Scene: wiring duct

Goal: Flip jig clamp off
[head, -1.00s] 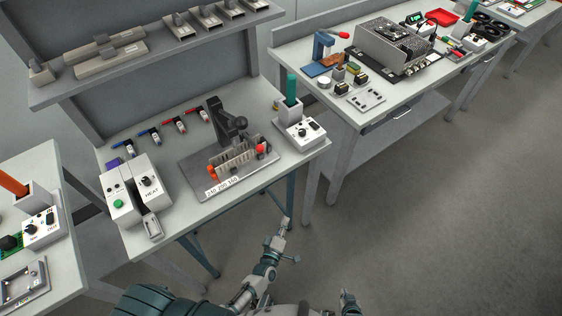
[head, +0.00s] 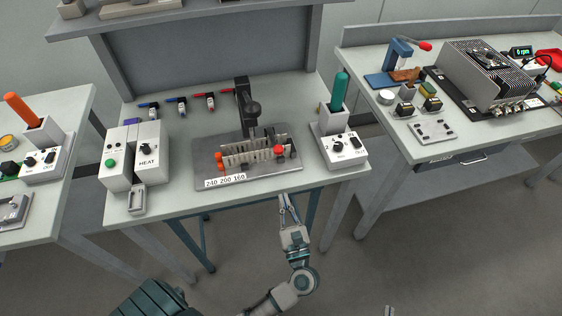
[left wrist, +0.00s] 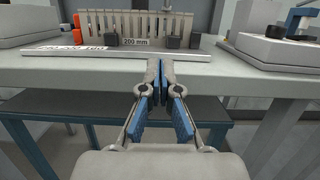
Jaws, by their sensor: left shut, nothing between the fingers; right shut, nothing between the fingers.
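The jig (head: 245,182) is a grey plate on the middle table, with a slotted duct (head: 250,152) on it and the label 240 200 160 at its front. The black clamp (head: 243,98) with its dark knob (head: 253,107) rises behind the duct. In the left wrist view the duct (left wrist: 130,24) shows at the top, but the clamp is not recognisable. My left gripper (head: 285,198) is shut and empty, just in front of the table's front edge, right of the label. It also shows in the left wrist view (left wrist: 160,66). Only a tip of my right gripper (head: 388,311) shows at the bottom edge.
A red knob (head: 279,150) and orange pieces (head: 219,160) sit at the duct. The HEAT box (head: 150,152) stands left, a control box with a green handle (head: 340,92) right. A shelf (head: 160,22) overhangs the back.

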